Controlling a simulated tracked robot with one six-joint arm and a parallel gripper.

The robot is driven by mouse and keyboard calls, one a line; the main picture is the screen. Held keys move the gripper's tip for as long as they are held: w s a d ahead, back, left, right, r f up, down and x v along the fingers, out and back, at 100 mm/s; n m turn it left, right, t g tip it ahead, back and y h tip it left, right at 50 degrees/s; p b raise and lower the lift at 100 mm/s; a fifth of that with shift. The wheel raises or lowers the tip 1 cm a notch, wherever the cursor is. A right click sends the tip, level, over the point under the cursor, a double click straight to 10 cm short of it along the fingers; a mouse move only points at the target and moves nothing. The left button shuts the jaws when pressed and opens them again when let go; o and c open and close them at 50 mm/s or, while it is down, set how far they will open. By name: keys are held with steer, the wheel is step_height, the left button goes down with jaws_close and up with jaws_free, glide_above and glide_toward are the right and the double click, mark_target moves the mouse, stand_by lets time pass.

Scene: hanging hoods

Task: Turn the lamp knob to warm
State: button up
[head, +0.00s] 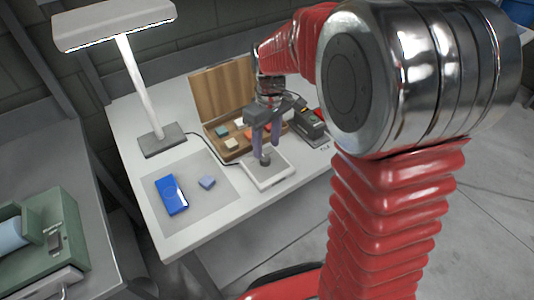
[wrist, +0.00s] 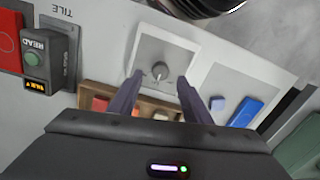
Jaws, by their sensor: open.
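The small dark knob (head: 265,161) sits on a square white panel (head: 275,177) on the table. In the wrist view the knob (wrist: 160,71) shows on its pale plate (wrist: 178,52), with a small dark mark on the plate to its left. I cannot read a warm label or the pointer's setting. My gripper (head: 266,152) points down over the knob with its purple fingers apart. In the wrist view the fingers (wrist: 160,79) lie on either side of the knob; contact is not visible. The white desk lamp (head: 115,24) stands at the back left.
An open wooden box (head: 222,92) with coloured blocks stands behind the panel. A dark device (head: 308,124) with a green button stands right of it. A grey mat (head: 208,208) holds a blue box (head: 171,195) and a small blue block (head: 207,183).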

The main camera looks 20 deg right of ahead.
mark_target(266, 158)
steer(key=shift+a+f, duration=0.1)
steer(key=shift+f, duration=2.3)
steer(key=shift+c, duration=0.4)
steer(key=c, duration=0.9)
steer(key=shift+c, duration=0.2)
